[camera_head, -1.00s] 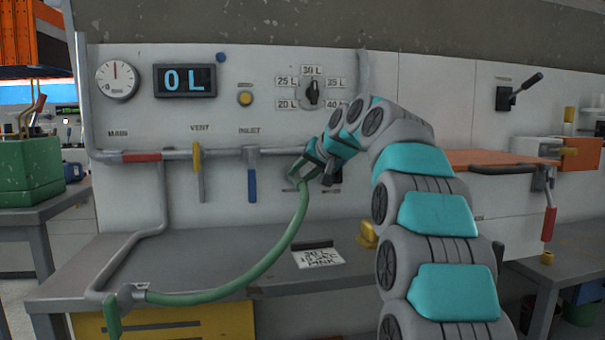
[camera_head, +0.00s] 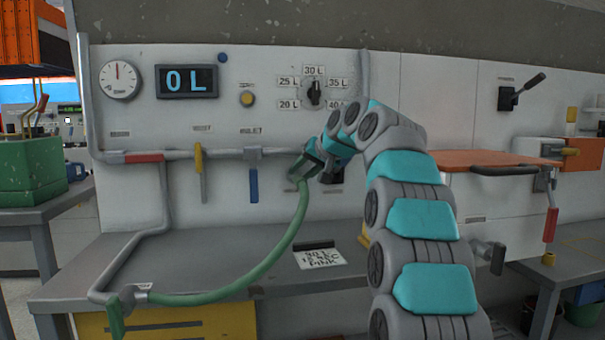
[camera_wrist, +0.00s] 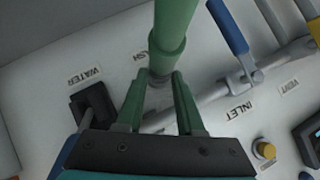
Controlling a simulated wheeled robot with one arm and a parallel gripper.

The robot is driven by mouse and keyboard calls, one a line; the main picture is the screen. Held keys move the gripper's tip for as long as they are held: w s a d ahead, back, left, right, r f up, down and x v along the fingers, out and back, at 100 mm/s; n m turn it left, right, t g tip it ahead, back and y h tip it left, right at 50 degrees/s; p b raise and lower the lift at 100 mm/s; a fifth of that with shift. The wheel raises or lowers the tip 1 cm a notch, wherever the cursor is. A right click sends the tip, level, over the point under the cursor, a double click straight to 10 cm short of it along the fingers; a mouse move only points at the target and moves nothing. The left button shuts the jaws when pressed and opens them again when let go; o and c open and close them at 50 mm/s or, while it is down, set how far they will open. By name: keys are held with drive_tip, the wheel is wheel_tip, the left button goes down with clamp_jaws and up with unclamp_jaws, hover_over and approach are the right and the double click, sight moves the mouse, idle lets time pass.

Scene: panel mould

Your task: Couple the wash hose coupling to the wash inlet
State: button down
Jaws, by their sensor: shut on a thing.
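My gripper (camera_head: 302,168) is at the panel, near the right end of the grey pipe. In the head view the hose (camera_head: 290,240) hangs from my gripper and curves down left to a bracket at the bench edge. A partly covered label ending in "SH" (camera_wrist: 140,57) shows beside the coupling. The wash inlet is not clearly visible behind the coupling and fingers, so I cannot tell whether they touch.
The grey pipe (camera_head: 225,154) carries a yellow-handled vent valve (camera_head: 198,160) and a blue-handled inlet valve (camera_head: 253,185), left of my gripper. A black fitting (camera_wrist: 93,105) sits by the WATER label. A written card (camera_head: 320,259) lies on the bench (camera_head: 200,255). The display (camera_head: 187,82) reads 0 L.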

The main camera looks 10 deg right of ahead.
drive_tip(key=shift+w+f, duration=0.1)
drive_tip(key=shift+w, duration=0.35)
drive_tip(key=shift+c, duration=2.2)
unclamp_jaws()
drive_tip(key=v, duration=0.8)
drive_tip(key=shift+b, duration=0.35)
drive_tip(key=shift+f, duration=0.1)
